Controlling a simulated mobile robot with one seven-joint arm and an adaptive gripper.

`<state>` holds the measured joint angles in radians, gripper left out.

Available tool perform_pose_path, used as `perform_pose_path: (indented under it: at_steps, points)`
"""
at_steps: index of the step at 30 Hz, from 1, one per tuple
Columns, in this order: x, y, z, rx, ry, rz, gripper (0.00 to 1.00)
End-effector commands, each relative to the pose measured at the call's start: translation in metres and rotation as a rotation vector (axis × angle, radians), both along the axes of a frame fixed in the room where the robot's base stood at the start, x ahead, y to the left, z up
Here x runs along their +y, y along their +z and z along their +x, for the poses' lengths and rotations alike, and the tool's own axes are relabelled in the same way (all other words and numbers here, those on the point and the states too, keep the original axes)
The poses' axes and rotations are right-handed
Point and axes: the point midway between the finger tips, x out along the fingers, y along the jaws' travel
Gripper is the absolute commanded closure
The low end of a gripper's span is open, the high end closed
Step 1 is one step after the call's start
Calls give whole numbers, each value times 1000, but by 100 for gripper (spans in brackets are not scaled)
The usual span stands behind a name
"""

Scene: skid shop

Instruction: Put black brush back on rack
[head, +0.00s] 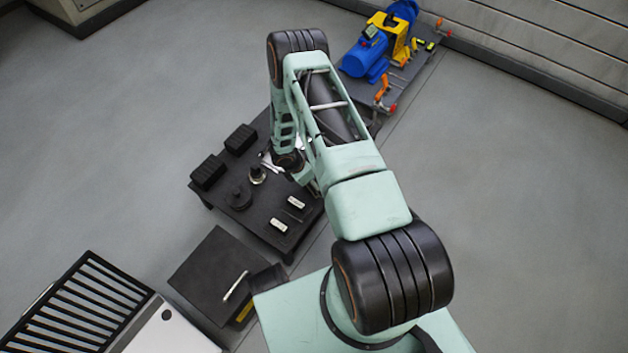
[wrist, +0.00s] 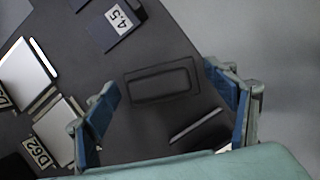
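My gripper (wrist: 161,80) is open, with its blue-padded fingers spread wide over a dark surface in the wrist view. A black rectangular outline (wrist: 162,69), a raised rim or shallow frame, lies between the fingertips. I cannot tell whether it is part of the rack or an empty holder. A dark piece with a thin light edge (wrist: 196,126) lies below it, near the right finger. No black brush can be made out for certain. In the head view my arm hides the far right of the dark table (head: 262,222), and the gripper's fingers cannot be made out.
Black ribbed blocks (head: 208,172) and round black parts (head: 239,198) stand on the table. A block labelled 4.5 (wrist: 119,17) and labelled plates (wrist: 52,135) lie nearby. A blue and yellow machine (head: 370,55) stands behind. A slatted black frame (head: 78,305) is at lower left. Floor is clear at left.

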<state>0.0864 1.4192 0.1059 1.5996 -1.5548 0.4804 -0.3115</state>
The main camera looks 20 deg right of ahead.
Motion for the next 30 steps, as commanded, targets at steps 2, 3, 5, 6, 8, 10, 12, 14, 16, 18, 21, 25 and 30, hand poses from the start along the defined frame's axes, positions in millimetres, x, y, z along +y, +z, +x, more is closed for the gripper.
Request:
perform_pose_path:
  at_steps: [2, 3, 5, 6, 8, 10, 12, 14, 16, 18, 21, 25, 30]
  points:
    - [0, 0, 0, 0, 0, 0, 19]
    - [0, 0, 0, 0, 0, 0, 19]
    - [0, 0, 0, 0, 0, 0, 19]
    - [0, 0, 0, 0, 0, 0, 19]
    - [0, 1, 0, 0, 0, 0, 19]
    - [0, 3, 0, 0, 0, 0, 19]
    - [1, 8, 0, -1, 0, 1, 19]
    - [5, 18, 0, -1, 3, 0, 19]
    - [10, 32, 0, -2, 4, 0, 19]
    - [16, 47, -2, -2, 4, 0, 19]
    - [25, 68, -4, -2, 4, 0, 19]
    - [34, 91, -6, -1, 4, 0, 19]
    - [43, 109, -8, 0, 3, 1, 19]
